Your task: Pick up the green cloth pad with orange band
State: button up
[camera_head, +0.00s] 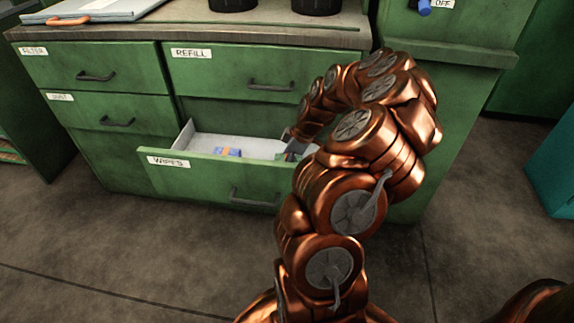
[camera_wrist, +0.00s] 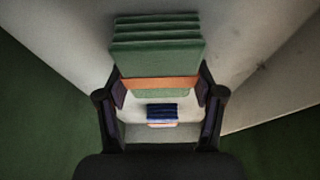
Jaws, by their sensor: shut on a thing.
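The green cloth pad with orange band (camera_wrist: 158,50) fills the upper middle of the wrist view. It is a folded stack of several layers, with the orange band across its near end. My gripper (camera_wrist: 161,92) is shut on it, one finger on each side near the band. In the head view my gripper (camera_head: 291,150) reaches into the open drawer labelled WIPES (camera_head: 210,178) at its right part. My arm and fingers hide most of the pad there. I cannot tell whether the pad touches the drawer floor.
A blue pad with an orange band (camera_head: 228,152) lies in the drawer, left of my gripper; a blue folded pad also shows between my fingers in the wrist view (camera_wrist: 162,110). The drawer's pale walls are close by. The REFILL drawer (camera_head: 240,72) above is shut.

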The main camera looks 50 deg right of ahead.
jog(key=c, duration=0.4)
jog(key=shift+r, duration=0.15)
notch_tip(320, 180, up, 10)
jog(key=shift+f+p, duration=0.1)
jog(key=shift+p, duration=1.1)
